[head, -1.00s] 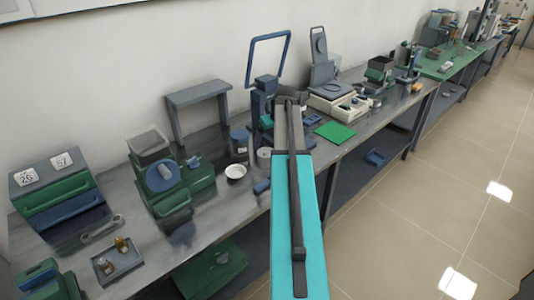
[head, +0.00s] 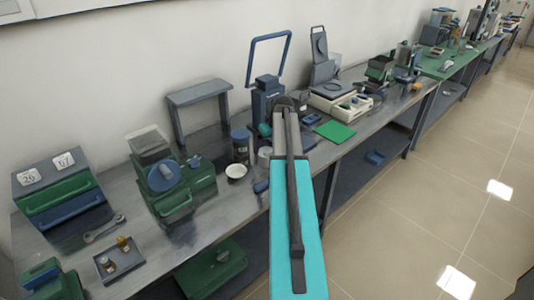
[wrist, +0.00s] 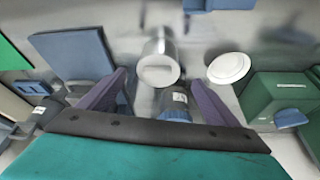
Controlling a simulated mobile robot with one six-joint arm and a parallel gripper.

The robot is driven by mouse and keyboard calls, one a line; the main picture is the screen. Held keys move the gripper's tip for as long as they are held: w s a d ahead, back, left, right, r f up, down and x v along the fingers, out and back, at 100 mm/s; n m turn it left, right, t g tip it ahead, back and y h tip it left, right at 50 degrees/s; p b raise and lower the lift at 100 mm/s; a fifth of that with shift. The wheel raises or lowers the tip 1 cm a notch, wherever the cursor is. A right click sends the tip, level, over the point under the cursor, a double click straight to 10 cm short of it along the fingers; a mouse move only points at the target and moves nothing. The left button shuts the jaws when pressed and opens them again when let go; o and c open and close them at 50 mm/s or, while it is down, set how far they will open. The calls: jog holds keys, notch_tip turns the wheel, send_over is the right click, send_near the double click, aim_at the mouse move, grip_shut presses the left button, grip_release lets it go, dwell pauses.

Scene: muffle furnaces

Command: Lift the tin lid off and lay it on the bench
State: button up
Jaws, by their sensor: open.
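A light grey metal tin (head: 265,153) stands on the bench just left of my arm in the head view, partly hidden by it. The wrist view shows the tin from above, with its round pale lid (wrist: 158,70) on top. My gripper (wrist: 160,78) is open, its two purple fingers spread to the left and right of the lid in the picture. Nothing is held. I cannot tell how far above the lid the fingers are. The bench (head: 215,215) has a grey top.
A white dish (head: 236,171) stands close beside the tin, and a blue labelled jar (head: 240,147) is just behind it. A green device (head: 178,180) stands to the left. A tray (head: 119,262) with small pots lies at the front left. Bare bench shows left of the dish.

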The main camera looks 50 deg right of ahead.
aim_at(268, 150)
jog(key=shift+p+x, duration=0.8)
jog(key=shift+x, duration=1.3)
jog(key=shift+d, duration=0.2)
jog(key=c, duration=1.1)
jog(key=shift+c, duration=0.2)
jog(key=shift+r, duration=0.2)
jog(key=shift+r+b, duration=0.75)
jog(key=shift+r, duration=0.35)
jog(key=s+a+r+b, duration=0.2)
jog(key=s+a+b, duration=0.2)
jog(key=s, duration=1)
jog(key=a, duration=0.3)
jog(key=shift+s+r, duration=0.2)
